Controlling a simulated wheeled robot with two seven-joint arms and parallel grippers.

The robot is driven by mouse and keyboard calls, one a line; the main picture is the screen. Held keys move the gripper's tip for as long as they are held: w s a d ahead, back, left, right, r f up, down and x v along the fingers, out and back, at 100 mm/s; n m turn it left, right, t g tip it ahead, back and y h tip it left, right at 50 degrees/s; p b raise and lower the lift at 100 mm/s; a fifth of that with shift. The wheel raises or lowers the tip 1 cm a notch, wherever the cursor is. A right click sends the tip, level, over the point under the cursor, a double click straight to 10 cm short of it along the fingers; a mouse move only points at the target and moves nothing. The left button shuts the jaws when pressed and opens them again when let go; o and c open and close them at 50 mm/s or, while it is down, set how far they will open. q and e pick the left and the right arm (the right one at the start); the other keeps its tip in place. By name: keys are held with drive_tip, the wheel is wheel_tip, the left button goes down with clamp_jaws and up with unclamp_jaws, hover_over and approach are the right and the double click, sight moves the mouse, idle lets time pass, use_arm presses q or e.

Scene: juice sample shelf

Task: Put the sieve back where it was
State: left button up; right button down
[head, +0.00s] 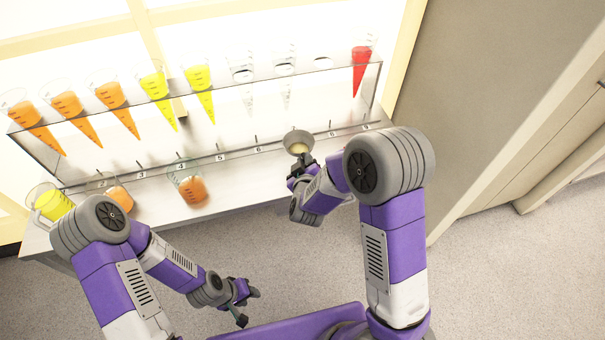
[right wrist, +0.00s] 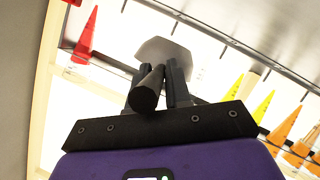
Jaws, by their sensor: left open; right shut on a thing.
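The sieve (head: 298,138) is a small grey bowl with a pale inside, held just in front of the numbered strip, right of the label 6. My right gripper (head: 302,168) is shut on its handle. In the right wrist view the dark round handle (right wrist: 148,88) sits between the fingers, with the grey sieve bowl (right wrist: 165,52) beyond them. I cannot tell whether the sieve touches the shelf. My left gripper (head: 248,305) is open and empty, low over the floor in front of the counter.
A clear rack (head: 325,70) holds several cones of orange and yellow juice, clear-looking ones and a red cone (head: 360,75) at right. Below, the counter (head: 240,185) carries a beaker of orange juice (head: 190,190), another (head: 119,197) and a yellow jug (head: 53,205) at left.

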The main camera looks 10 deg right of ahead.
drive_tip(key=shift+f+b, duration=1.2)
drive_tip(key=shift+f, duration=2.15)
drive_tip(key=shift+f, duration=0.25)
drive_tip(key=c, duration=1.1)
unclamp_jaws()
drive_tip(key=shift+o, duration=0.2)
drive_tip(key=shift+r, duration=0.15)
